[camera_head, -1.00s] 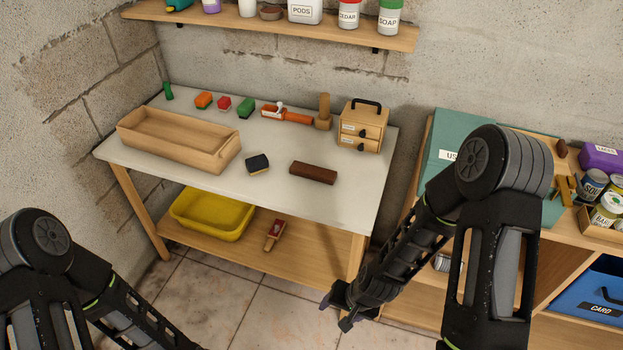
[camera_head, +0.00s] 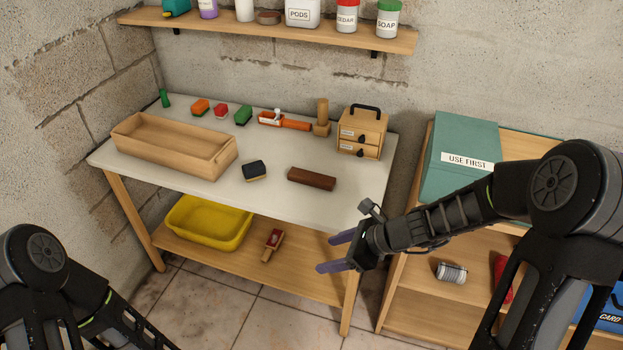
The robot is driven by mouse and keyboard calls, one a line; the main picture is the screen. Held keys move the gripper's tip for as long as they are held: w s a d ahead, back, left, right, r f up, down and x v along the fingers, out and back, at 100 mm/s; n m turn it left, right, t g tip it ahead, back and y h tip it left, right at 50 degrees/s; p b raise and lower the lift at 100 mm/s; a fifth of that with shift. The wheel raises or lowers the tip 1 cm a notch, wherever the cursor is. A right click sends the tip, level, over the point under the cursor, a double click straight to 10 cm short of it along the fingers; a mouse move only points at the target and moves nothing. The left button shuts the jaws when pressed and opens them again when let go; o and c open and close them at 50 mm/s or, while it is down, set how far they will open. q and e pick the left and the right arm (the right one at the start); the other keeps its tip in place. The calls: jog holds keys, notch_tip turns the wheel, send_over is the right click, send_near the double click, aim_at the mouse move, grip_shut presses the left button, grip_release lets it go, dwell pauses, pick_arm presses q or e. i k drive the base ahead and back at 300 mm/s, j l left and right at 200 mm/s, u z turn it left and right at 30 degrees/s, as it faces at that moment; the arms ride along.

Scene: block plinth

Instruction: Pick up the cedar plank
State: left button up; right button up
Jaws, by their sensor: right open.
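The cedar plank appears to be the dark reddish-brown block (camera_head: 311,179) lying flat on the pale tabletop (camera_head: 235,205), towards its right side. My right gripper (camera_head: 326,253) is open and empty, in front of the table's front edge. In the picture it is below the plank and clearly apart from it. My left arm shows at the lower left, but its gripper is out of view.
A long wooden tray (camera_head: 170,158) stands left on the table. A dark sponge-like block (camera_head: 254,170) lies left of the plank. A small drawer box (camera_head: 361,132) stands behind right. A yellow basin (camera_head: 207,222) is on the lower shelf. Bare tabletop surrounds the plank.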

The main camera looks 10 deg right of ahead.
aim_at(310, 178)
jog(key=i+l, duration=0.25)
jog(key=i, duration=0.2)
jog(key=i+l, duration=0.25)
jog(key=i, duration=0.25)
